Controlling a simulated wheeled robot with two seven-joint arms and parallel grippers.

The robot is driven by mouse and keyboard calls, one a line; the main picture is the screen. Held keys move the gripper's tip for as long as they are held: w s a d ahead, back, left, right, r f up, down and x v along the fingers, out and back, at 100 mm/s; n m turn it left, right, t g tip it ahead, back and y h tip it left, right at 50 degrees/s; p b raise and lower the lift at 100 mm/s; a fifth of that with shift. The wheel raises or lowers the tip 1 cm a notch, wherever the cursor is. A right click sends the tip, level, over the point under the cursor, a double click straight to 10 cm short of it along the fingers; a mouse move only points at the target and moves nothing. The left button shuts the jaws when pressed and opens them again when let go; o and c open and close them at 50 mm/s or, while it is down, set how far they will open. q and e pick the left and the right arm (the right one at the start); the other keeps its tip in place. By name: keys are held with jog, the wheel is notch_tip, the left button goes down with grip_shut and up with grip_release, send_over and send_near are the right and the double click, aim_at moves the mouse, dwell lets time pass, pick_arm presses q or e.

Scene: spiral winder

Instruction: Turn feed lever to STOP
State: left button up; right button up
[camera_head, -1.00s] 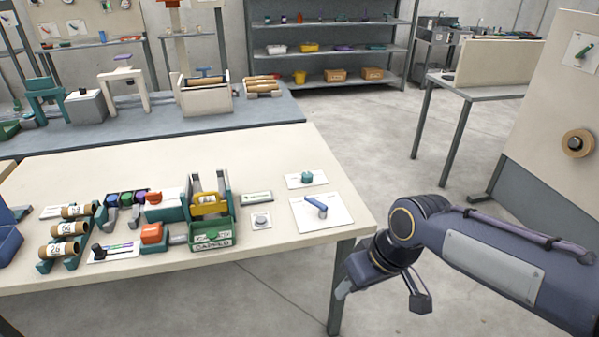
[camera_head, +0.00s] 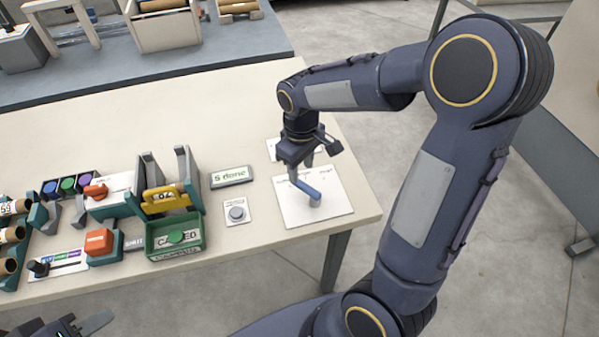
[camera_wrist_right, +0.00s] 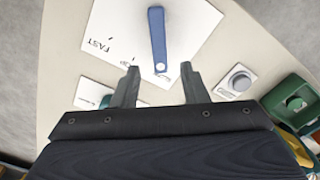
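The feed lever (camera_head: 305,190) is a blue bar on a white card (camera_head: 328,211) near the table's right end. In the head view it slants from upper left to a thicker lower-right end. My right gripper (camera_head: 301,172) points down at its upper-left end. In the right wrist view the lever (camera_wrist_right: 157,38) has its near end, with a pale round mark, between the open fingertips (camera_wrist_right: 160,69). My left gripper (camera_head: 72,329) is partly cut off at the lower left.
A grey round button (camera_head: 237,213) and a "5 done" sign (camera_head: 231,176) stand left of the card. A green bin (camera_head: 178,240) and a yellow-handled device (camera_head: 166,199) are farther left. A second white card is partly hidden behind my right gripper.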

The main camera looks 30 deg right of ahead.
aim_at(301, 183)
notch_tip(301, 183, down, 5)
jog(key=shift+f, duration=0.1)
dwell(0.3)
grip_shut()
